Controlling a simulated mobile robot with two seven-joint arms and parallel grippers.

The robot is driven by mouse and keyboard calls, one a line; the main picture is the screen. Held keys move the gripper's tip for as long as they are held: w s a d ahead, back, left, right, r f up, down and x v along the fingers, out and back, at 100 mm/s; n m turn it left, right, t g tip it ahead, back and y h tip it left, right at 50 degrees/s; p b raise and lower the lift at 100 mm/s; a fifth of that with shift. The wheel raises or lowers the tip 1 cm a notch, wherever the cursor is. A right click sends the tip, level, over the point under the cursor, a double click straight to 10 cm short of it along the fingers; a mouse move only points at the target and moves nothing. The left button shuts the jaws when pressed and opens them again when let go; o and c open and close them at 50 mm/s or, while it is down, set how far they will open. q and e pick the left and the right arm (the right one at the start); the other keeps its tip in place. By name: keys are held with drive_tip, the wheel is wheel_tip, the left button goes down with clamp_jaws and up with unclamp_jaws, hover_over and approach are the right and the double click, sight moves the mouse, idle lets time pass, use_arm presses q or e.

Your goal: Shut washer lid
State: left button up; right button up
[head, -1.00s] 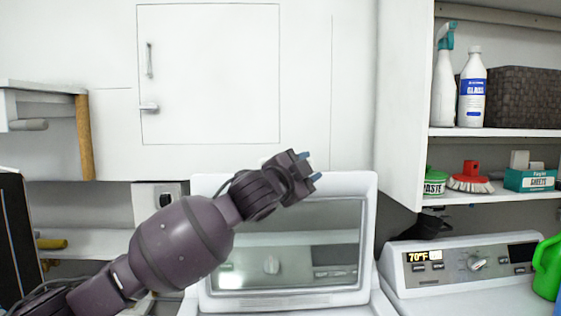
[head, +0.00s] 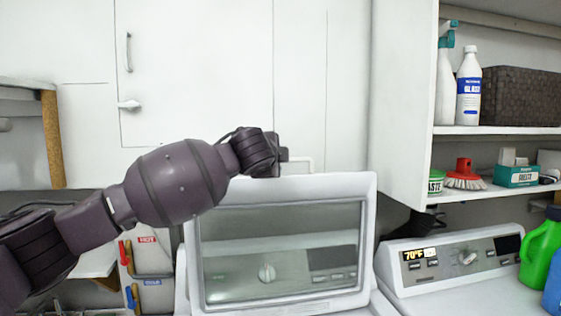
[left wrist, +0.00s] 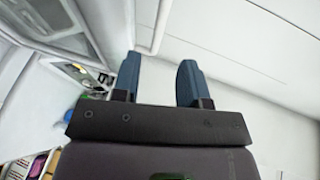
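The washer lid (head: 281,235) stands raised in the head view, a white frame around a glass pane. The washer's control panel with a round knob shows through or behind the glass. My left gripper (head: 285,158) is just above the lid's top edge, near its middle. Its fingers are hidden in the head view. In the left wrist view, the two blue fingers of my left gripper (left wrist: 159,75) are apart with nothing between them. I cannot tell whether the gripper touches the lid. My right gripper is not in view.
A second machine (head: 450,262) with a display stands to the right, with a green bottle (head: 541,255) on it. Shelves with bottles and a basket (head: 520,97) hang above it. A white cabinet door (head: 196,75) is behind the arm. Valves (head: 130,258) are at the lower left.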

use_arm(q)
drive_tip(key=shift+p+x, duration=1.55)
drive_tip(key=shift+x, duration=3.75)
drive_tip(key=shift+c, duration=0.2)
clamp_jaws()
